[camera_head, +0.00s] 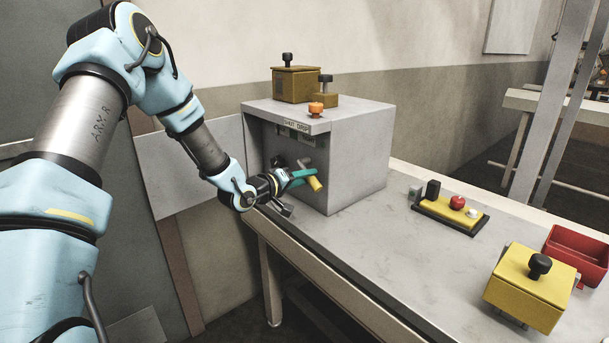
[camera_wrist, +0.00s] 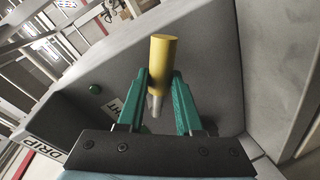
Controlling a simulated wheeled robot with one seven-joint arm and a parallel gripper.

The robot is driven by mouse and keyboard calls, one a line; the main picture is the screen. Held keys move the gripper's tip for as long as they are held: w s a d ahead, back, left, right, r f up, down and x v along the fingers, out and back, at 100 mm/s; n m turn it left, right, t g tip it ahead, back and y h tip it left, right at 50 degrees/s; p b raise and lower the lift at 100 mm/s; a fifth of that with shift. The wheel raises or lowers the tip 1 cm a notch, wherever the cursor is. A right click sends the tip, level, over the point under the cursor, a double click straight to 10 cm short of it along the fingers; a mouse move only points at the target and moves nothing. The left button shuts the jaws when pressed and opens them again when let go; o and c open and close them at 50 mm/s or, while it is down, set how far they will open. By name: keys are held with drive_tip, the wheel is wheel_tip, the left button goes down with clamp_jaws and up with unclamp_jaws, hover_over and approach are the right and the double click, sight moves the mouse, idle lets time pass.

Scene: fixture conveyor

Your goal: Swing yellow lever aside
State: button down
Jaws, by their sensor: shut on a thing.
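The yellow lever (camera_head: 314,184) sticks out at the open front of a grey box (camera_head: 352,158) on the bench. In the wrist view its yellow grip (camera_wrist: 161,60) stands between my two green fingers, with a thinner pale rod below it. My gripper (camera_head: 298,178) is shut on the lever; in the wrist view its fingers (camera_wrist: 160,88) touch the grip from both sides. The lever's mount is hidden behind my gripper.
A brown block (camera_head: 296,85) and an orange knob (camera_head: 316,109) sit on the box top. A yellow control panel (camera_head: 450,209), a yellow box with a black knob (camera_head: 530,290) and a red bin (camera_head: 577,250) stand to the right. The bench middle (camera_head: 400,265) is clear.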

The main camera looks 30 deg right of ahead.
drive_tip(key=shift+s, duration=0.1)
idle(0.3)
drive_tip(key=shift+r, duration=0.1)
drive_tip(key=c, duration=0.6)
unclamp_jaws()
drive_tip(key=b+v, duration=0.1)
drive_tip(key=v, duration=0.9)
drive_tip(key=shift+s+a+r+b, duration=0.1)
drive_tip(key=shift+a+b, duration=0.3)
